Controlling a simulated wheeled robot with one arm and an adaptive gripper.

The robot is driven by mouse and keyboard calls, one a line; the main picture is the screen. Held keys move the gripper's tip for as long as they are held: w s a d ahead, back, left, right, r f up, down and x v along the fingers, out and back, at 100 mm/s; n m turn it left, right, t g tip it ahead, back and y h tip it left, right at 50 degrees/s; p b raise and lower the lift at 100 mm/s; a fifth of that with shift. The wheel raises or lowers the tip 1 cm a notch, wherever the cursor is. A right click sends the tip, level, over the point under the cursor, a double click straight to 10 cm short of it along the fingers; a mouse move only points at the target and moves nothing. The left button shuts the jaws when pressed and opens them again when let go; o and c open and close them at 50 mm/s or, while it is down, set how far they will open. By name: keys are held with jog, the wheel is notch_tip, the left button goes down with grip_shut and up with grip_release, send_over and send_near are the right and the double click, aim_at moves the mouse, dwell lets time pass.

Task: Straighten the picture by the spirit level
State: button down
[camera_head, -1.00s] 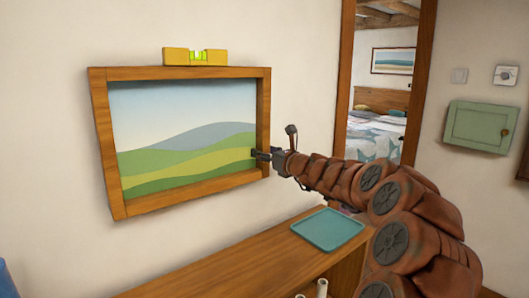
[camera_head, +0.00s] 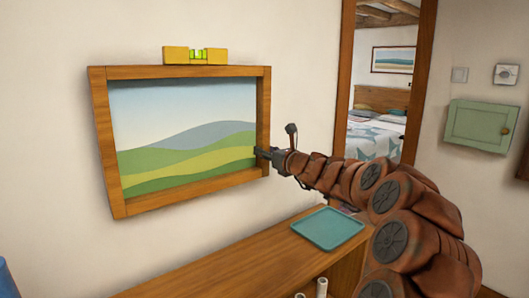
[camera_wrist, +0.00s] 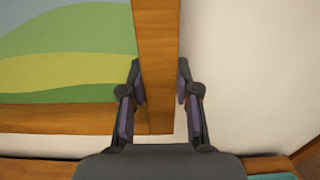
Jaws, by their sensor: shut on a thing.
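The picture (camera_head: 185,140), a landscape of green hills under a pale sky, hangs on the white wall in a wooden frame (camera_head: 180,72). The yellow spirit level (camera_head: 176,55) rests on the frame's top edge, near its middle. Its green vial (camera_head: 197,55) faces me; the bubble is too small to read. My gripper (camera_head: 265,154) is shut on the right side bar of the frame, low down. In the wrist view, my gripper (camera_wrist: 159,66) has one finger on each side of the bar (camera_wrist: 157,45), near the bottom right corner.
A wooden shelf top (camera_head: 235,265) runs below the picture, with a teal tray (camera_head: 328,229) on it. A doorway to the right shows a bed (camera_head: 376,130). A green wall cabinet (camera_head: 481,125) hangs farther right. A blue thing (camera_head: 6,280) shows at the lower left.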

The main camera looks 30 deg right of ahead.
jog(key=shift+d+r+p, duration=0.2)
jog(key=shift+r+p, duration=0.1)
jog(key=shift+p, duration=0.2)
jog(key=shift+f, duration=0.1)
jog(key=c, duration=0.8)
grip_release()
jog(key=shift+c, duration=0.2)
jog(key=shift+s, duration=0.1)
jog(key=s+d, duration=0.1)
jog(key=s, duration=1)
jog(key=shift+s+d, duration=0.35)
jog(key=shift+a, duration=0.1)
